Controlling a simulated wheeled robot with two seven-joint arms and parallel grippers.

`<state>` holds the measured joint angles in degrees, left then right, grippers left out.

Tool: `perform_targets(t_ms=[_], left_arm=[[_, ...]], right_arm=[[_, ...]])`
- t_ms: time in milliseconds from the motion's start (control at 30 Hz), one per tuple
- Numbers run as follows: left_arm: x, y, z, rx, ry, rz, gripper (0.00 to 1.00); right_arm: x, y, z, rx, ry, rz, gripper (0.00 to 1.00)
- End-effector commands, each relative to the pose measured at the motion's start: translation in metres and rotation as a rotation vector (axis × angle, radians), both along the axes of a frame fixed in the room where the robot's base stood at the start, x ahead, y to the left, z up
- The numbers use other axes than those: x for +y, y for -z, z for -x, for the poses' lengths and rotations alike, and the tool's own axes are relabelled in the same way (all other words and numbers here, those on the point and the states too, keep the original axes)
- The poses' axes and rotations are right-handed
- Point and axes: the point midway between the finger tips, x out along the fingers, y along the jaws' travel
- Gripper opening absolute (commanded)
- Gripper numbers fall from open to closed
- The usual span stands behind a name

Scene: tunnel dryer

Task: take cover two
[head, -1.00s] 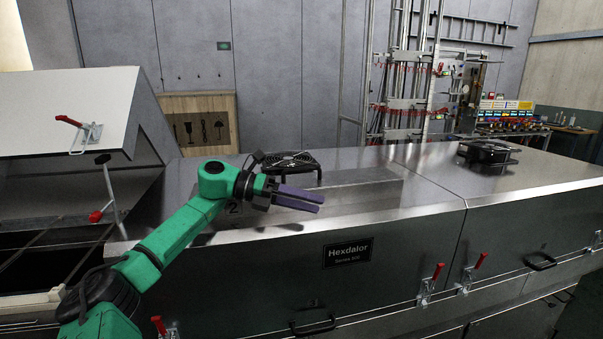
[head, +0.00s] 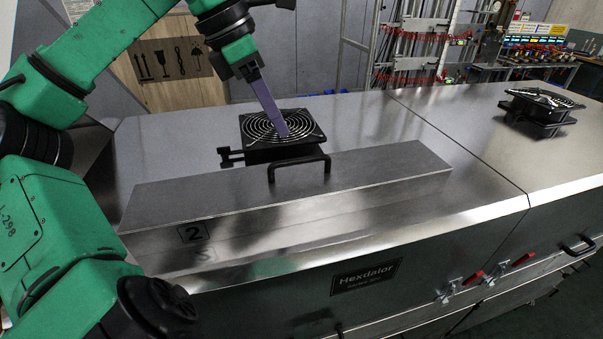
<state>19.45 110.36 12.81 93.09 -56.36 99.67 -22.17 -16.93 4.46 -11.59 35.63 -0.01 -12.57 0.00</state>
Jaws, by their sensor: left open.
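Cover two (head: 350,190) is a long, low grey metal cover on top of the dryer, with a "2" label (head: 193,233) at its left front. A black bar handle (head: 299,161) stands up from its top. My left gripper (head: 282,132) is open and points down, its purple fingers seen almost edge-on. In the picture its fingertips overlap the black fan behind the handle. The gap to the fan and to the handle cannot be judged. Nothing shows between the fingers. My right gripper is out of view.
A black fan with a ring grille (head: 255,127) sits directly behind the cover's handle. A second fan (head: 540,105) stands at the right on the dryer top (head: 430,120). Red-handled latches (head: 515,262) line the front. The steel between the fans is clear.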

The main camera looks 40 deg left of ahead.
Motion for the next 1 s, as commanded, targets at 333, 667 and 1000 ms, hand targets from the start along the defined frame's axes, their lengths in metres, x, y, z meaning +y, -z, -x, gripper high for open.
perform_targets(t_ms=[333, 667, 1000], left_arm=[[-0.015, 0.058, -0.021, 0.0, 0.002, 0.007, 0.51], [-0.024, 0.099, -0.036, -0.003, 0.001, 0.004, 0.51], [-0.023, 0.101, -0.035, -0.002, 0.0, 0.004, 0.51]], right_arm=[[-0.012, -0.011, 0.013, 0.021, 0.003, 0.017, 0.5], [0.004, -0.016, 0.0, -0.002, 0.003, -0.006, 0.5], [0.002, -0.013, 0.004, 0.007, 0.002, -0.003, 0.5]])
